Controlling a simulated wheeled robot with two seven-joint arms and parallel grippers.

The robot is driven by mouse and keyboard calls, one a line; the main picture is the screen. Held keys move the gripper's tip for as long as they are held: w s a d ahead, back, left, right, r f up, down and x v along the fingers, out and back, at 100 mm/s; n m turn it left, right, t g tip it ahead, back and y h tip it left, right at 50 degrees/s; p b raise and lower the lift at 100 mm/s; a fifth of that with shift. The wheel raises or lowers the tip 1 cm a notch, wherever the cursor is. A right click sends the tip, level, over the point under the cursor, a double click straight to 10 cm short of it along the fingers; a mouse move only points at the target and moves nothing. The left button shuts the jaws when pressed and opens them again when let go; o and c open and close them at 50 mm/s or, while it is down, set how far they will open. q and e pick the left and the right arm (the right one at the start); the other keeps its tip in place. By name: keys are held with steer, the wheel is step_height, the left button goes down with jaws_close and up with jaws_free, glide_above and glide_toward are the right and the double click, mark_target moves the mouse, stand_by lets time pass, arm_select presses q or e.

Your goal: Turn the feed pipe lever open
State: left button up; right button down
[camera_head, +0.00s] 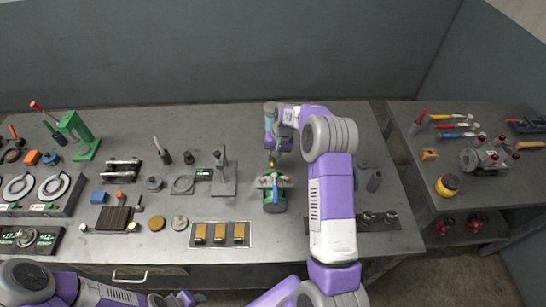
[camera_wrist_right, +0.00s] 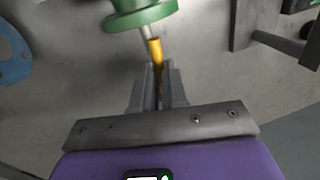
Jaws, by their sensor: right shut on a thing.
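The feed pipe valve (camera_head: 273,199) is a small green and grey fitting standing on the middle of the workbench. Its green flange (camera_wrist_right: 140,14) fills the top of the right wrist view. A yellow-sleeved lever (camera_wrist_right: 154,50) sticks out from it on a grey stem. My right gripper (camera_wrist_right: 158,88) is shut on the end of the yellow lever, with the fingers on both sides of it. In the head view my right gripper (camera_head: 272,160) is just behind the valve and partly hides the lever. My left gripper (camera_head: 178,300) is low at the bottom edge, away from the valve; its jaws are unclear.
A grey stand (camera_head: 224,180) is left of the valve, and a tray with brass blocks (camera_head: 220,235) lies in front of it. A green press (camera_head: 80,137) and gauges are farther left. Grey cylinders (camera_head: 374,182) stand right of my right arm. A side table (camera_head: 450,120) holds tools.

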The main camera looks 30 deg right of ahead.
steer(key=shift+w+d+r+n, duration=0.1)
steer(key=shift+d+n, duration=0.05)
steer(key=shift+n, duration=0.25)
steer(key=c, duration=1.2)
jaws_free()
steer(key=shift+o, duration=0.2)
step_height(320, 180, up, 7)
steer(key=d, duration=0.1)
steer(key=shift+s+r, duration=0.15)
steer(key=shift+s, duration=0.3)
steer(key=shift+d, duration=0.1)
